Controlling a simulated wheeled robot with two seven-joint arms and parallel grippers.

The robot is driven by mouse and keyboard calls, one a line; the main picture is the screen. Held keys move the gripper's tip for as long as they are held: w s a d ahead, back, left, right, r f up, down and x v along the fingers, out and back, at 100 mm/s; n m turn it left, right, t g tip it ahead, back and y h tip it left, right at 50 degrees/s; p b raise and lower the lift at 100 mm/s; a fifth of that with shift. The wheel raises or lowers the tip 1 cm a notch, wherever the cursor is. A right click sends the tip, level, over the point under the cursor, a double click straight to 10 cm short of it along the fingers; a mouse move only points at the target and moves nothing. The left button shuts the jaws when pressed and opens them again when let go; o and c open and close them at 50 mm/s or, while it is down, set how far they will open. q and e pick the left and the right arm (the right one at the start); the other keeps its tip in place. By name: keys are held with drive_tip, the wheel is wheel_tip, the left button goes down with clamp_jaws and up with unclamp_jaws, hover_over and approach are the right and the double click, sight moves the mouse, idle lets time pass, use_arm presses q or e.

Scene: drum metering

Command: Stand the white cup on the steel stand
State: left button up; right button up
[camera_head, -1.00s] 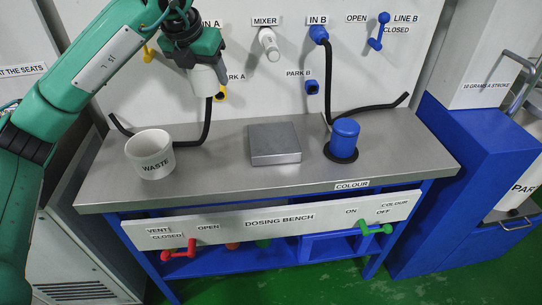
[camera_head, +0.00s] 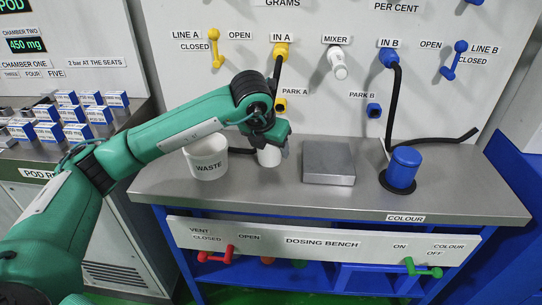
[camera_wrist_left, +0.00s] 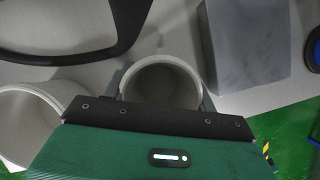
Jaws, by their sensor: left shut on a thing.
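The white cup (camera_head: 269,156) is upright in my left gripper (camera_head: 270,143), between the WASTE tub and the steel stand. The gripper is shut on it and hides its upper part in the head view. In the left wrist view the cup's open mouth (camera_wrist_left: 160,82) shows between the two dark fingers. I cannot tell whether its base touches the bench. The steel stand (camera_head: 328,163) is a low grey block with a bare top, just right of the cup. It also shows in the left wrist view (camera_wrist_left: 245,40). My right gripper is not in view.
The WASTE tub (camera_head: 207,158) stands close left of the cup. A black hose (camera_head: 242,150) lies behind the cup. A blue container (camera_head: 403,167) stands right of the stand. The steel bench top (camera_head: 300,205) is clear in front.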

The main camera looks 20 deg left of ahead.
sight(271, 155)
use_arm(q)
drive_tip(key=shift+f, duration=1.55)
drive_tip(key=shift+f, duration=0.1)
drive_tip(key=o, duration=1)
